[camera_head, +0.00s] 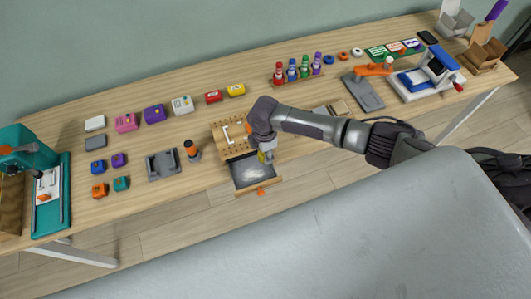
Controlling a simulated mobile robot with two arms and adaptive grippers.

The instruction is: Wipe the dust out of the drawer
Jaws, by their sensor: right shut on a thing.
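The drawer (243,181) is pulled out at the front edge of the table, below a wooden unit with a pegboard-like top (218,131). Its dark floor carries a pale grey patch of dust (252,173). An orange knob (261,191) is on its front. My right gripper (265,153) points down over the back right part of the drawer. It is shut on a small yellow thing (262,157), mostly hidden by the fingers. Whether that thing touches the drawer floor I cannot tell. My left gripper is not in view.
Left of the drawer stand a grey tray (163,166) and a dark, orange-topped item (192,151). Several coloured boxes line the table behind. A rack of bottles (297,78) stands behind my right arm. A teal machine (50,200) is at the far left.

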